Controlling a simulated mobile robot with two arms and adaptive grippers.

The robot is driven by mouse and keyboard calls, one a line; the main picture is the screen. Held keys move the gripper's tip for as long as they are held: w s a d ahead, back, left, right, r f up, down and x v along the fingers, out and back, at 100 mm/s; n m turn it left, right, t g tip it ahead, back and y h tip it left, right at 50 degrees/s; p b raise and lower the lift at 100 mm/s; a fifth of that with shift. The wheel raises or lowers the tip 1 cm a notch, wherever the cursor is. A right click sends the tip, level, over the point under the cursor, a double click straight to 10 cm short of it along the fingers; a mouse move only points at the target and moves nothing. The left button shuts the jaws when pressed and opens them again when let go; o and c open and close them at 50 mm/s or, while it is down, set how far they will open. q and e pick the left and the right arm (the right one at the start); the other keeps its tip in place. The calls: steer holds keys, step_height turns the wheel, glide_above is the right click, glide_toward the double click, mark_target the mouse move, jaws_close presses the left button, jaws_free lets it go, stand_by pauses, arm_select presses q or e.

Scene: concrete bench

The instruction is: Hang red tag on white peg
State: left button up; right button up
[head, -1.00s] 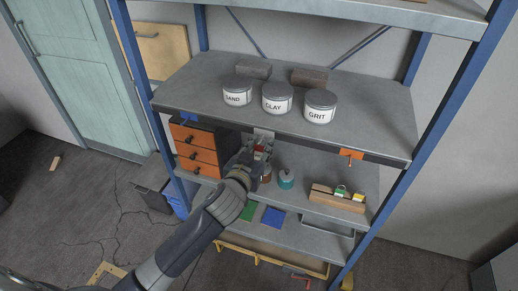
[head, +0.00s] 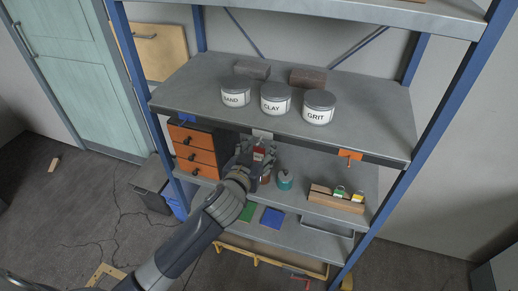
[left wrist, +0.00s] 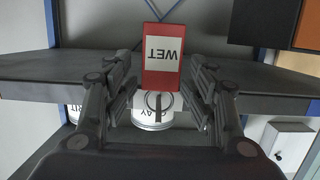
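The red tag (head: 259,155), with a white label, is upright just below the white peg's plate (head: 263,134) on the shelf's front edge. In the left wrist view the tag (left wrist: 163,58) reads WET upside down. A dark loop shows at its top end, in front of something white. I cannot tell for certain whether the loop is around the peg. My left gripper (head: 257,160) is open, its fingers on either side of the tag with a gap; it also shows in the left wrist view (left wrist: 163,95). My right gripper is not in view.
An orange peg (head: 350,154) is on the same shelf edge to the right. SAND, CLAY (head: 276,99) and GRIT cans stand on the shelf above. Orange drawers (head: 194,155) are left of my gripper. A teal bottle (head: 285,180) and a wooden holder (head: 336,199) stand to the right.

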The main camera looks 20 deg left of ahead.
arm_select(q)
steer(key=v, duration=1.2)
steer(key=s+a+f+m+g+b, duration=0.1)
steer(key=s+f+g, duration=0.1)
steer(key=f, duration=1.1)
steer(key=s+a+f+g, duration=0.1)
steer(key=s+f+g, duration=0.15)
steer(key=f, duration=0.95)
steer(key=s+a+f+m+g+b, duration=0.1)
steer(key=s+f+g, duration=0.15)
steer(key=f, duration=1.05)
steer(key=s+a+f+g, duration=0.2)
steer(key=s+f+g, duration=0.1)
steer(key=s+f, duration=1)
steer(key=s+f+g+b, duration=0.1)
steer(key=s+f+g, duration=0.1)
steer(key=s+f, duration=0.4)
steer(key=s+f+g+b, duration=0.1)
steer(key=s+f, duration=0.5)
steer(key=s, duration=0.8)
steer(key=shift+a+g+y, duration=0.3)
steer(key=shift+a+g, duration=0.15)
steer(key=shift+g, duration=0.35)
steer(key=shift+s+f, duration=0.1)
